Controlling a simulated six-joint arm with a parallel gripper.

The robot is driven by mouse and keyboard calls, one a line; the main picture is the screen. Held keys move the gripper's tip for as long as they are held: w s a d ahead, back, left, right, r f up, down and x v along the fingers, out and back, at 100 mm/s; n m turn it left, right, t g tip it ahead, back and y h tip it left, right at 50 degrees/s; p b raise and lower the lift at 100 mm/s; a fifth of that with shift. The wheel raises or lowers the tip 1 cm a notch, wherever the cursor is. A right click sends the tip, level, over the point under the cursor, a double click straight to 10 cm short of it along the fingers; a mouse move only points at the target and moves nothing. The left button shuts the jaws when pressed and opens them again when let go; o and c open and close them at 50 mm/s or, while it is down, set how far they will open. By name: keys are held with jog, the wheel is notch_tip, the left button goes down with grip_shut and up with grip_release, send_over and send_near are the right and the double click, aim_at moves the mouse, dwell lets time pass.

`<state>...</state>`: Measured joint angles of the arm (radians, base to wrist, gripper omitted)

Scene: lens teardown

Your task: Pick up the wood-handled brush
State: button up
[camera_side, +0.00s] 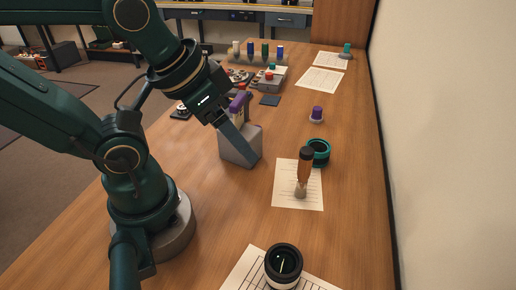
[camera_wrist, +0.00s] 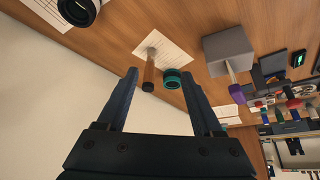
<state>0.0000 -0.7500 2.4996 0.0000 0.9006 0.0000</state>
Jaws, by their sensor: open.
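The wood-handled brush (camera_side: 305,168) stands upright, bristles down, on a white sheet (camera_side: 284,198) in the side view. Its handle is orange-brown with a dark top end. In the wrist view the brush (camera_wrist: 149,73) shows between the lines of my two fingers, nearer the left one, and beyond their tips. My gripper (camera_side: 255,160) is open and empty. In the side view it is left of the brush, its fingers pointing down and right, apart from it. One finger is mostly hidden there. Both fingers show in the wrist view (camera_wrist: 160,73).
A teal-and-black ring (camera_side: 319,152) stands just behind the brush. A grey block (camera_side: 235,153) holding a purple-tipped tool (camera_side: 237,103) is partly behind my gripper. A black lens (camera_side: 284,265) is at the front. The wall borders the right.

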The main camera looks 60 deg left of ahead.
notch_tip(320, 180, up, 5)
jog(key=m+t+y, duration=0.5)
jog(key=m+y, duration=0.2)
jog(key=m, duration=2.2)
send_over(304, 159)
jog(key=f, duration=1.1)
jog(key=shift+s+d+f, duration=0.15)
jog(key=shift+s, duration=0.05)
jog(key=shift+w+f, duration=0.15)
jog(key=shift+f, duration=0.3)
jog(key=shift+x, duration=2.4)
